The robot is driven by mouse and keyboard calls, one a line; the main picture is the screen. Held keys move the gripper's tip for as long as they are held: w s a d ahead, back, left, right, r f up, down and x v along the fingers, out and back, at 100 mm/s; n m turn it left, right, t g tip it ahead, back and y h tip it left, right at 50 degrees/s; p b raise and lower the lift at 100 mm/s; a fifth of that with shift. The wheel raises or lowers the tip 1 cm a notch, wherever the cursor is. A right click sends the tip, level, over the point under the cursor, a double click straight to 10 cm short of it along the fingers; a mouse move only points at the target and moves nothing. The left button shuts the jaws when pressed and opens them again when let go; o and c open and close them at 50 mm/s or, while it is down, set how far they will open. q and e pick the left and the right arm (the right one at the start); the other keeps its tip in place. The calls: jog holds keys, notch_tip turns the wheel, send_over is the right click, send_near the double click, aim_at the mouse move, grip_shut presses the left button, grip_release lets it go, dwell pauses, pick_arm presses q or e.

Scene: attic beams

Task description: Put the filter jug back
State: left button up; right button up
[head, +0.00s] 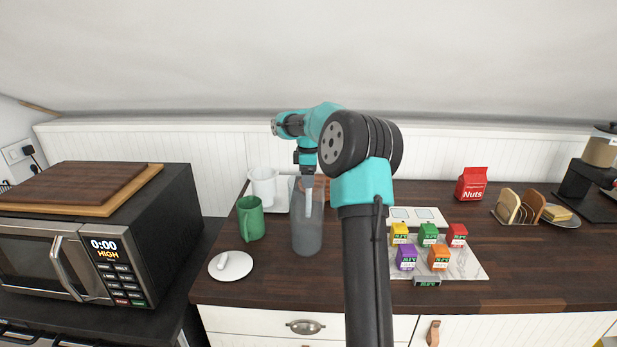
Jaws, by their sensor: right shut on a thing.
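The tall grey see-through filter jug (307,238) is upright over the left part of the dark wooden counter. My right gripper (308,180) points down at its top and is shut on it, at a pale upright part that looks like its handle. I cannot tell whether the jug's base touches the counter. My right arm hides part of the counter behind and to the right of the jug. My left gripper is not in view.
A green mug (250,220) and a white jug (263,186) stand left of the filter jug, with a white spoon rest (238,268) in front. Several small coloured cartons (428,235) stand on a pale mat to the right.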

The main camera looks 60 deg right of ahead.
jog(key=shift+f, duration=0.1)
jog(key=o, duration=1.4)
notch_tip(320, 180, up, 12)
jog(key=shift+r, duration=0.15)
